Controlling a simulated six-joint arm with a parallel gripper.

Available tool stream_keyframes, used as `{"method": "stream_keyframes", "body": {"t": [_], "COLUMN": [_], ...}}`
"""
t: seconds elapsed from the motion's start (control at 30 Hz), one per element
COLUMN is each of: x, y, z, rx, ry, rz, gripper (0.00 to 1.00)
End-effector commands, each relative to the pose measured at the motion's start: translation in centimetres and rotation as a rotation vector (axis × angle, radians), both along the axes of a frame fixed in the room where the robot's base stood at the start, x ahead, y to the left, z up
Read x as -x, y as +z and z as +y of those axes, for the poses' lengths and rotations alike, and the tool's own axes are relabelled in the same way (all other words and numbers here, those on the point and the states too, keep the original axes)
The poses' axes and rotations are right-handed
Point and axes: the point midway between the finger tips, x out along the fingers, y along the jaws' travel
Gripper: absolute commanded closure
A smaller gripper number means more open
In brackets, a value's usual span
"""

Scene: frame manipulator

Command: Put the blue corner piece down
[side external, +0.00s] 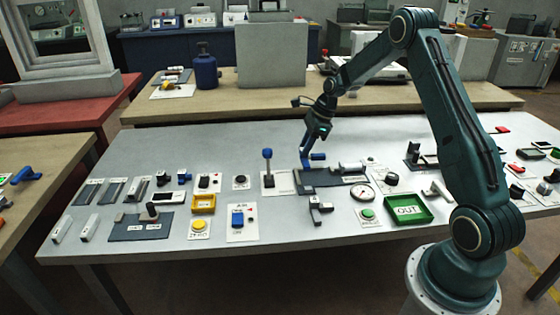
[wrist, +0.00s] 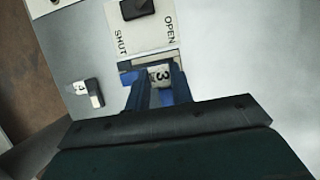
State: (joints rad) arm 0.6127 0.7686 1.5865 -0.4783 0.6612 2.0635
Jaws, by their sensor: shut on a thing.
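My gripper (side external: 308,158) is over the left part of a dark plate (side external: 325,183) on the grey table. In the wrist view, the two fingers of my gripper (wrist: 160,80) are closed on the blue corner piece (wrist: 166,97). A white label with a 3 shows between the fingers. Some blue shows beside the left finger too. In the side view a small blue part of the piece (side external: 318,156) sticks out right of the fingers. The fingers hide most of it, and I cannot tell whether it touches the plate.
A blue-knobbed lever (side external: 267,155) stands just left of my gripper. A SHUT/OPEN panel (wrist: 140,25) lies beyond the fingers in the wrist view. A gauge (side external: 362,192) and a green OUT tray (side external: 430,216) are to the right.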

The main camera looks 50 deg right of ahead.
Motion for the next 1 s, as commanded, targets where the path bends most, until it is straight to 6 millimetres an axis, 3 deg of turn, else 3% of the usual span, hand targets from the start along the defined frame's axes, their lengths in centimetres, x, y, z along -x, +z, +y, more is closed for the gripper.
{"method": "stream_keyframes", "body": {"t": [0.1,0.43,0.8,1.0], "x": [0.0,0.0,0.0,0.0], "y": [-1.1,-1.8,-5.4,-5.6], "z": [0.0,0.0,0.0,0.0], "rx": [-0.001,-0.001,0.000,0.001], "ry": [0.000,-0.001,0.000,0.001], "rz": [0.000,0.000,-0.001,-0.001], "gripper": [1.00,1.00,1.00,1.00]}}
